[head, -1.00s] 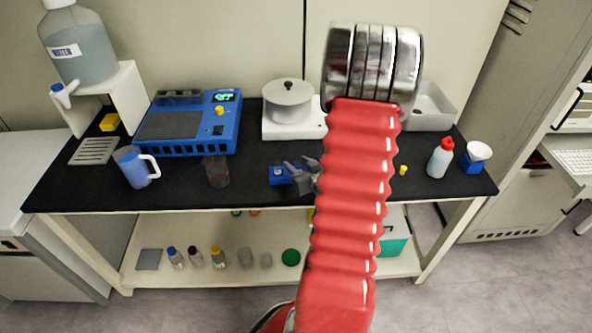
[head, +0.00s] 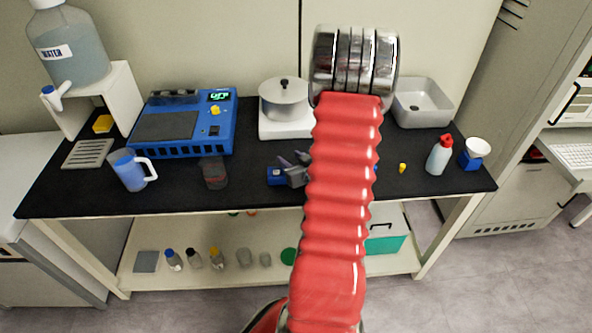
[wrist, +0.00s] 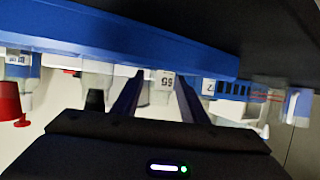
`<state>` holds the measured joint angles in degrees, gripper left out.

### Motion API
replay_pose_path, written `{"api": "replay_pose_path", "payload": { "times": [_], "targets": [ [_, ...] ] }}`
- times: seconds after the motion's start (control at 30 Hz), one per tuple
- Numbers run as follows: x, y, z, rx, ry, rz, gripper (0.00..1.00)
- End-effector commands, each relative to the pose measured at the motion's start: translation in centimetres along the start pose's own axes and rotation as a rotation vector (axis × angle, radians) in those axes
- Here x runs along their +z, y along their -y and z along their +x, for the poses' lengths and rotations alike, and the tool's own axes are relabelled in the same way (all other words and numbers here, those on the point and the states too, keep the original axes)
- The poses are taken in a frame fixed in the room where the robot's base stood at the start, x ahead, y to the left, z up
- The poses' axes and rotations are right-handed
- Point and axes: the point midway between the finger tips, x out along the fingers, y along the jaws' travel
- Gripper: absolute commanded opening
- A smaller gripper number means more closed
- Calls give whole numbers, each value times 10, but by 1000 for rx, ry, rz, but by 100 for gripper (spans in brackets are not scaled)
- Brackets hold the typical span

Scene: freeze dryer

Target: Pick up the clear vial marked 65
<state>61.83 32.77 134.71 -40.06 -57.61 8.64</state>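In the wrist view my gripper (wrist: 160,88) is open, with its two dark fingers apart. A clear vial with a white label (wrist: 166,82) shows between the fingertips; its label reads 65 upside down. I cannot tell how far the vial is from the fingers, and no grip on it shows. A blue band (wrist: 120,42), seemingly a rack edge, runs across the vials. In the head view my red arm hides the vial and most of the gripper area.
The black bench (head: 245,190) holds a blue device (head: 183,125), a pot (head: 285,100), a blue mug (head: 130,170), a dark glass (head: 213,173), a metal basin (head: 422,103) and a red-capped bottle (head: 439,155). A small yellow item (head: 402,167) stands right of my arm.

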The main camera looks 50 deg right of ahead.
Motion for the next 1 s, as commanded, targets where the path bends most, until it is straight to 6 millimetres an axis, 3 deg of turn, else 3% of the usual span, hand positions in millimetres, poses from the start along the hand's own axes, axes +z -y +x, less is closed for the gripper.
{"api": "replay_pose_path", "payload": {
  "times": [0.27, 0.83, 1.0],
  "targets": [
    [0, -2, -1, 4, 0, 2, 40],
    [0, -3, -2, 6, 0, 3, 0],
    [0, -4, -2, 7, 0, 3, 0]
  ]
}}
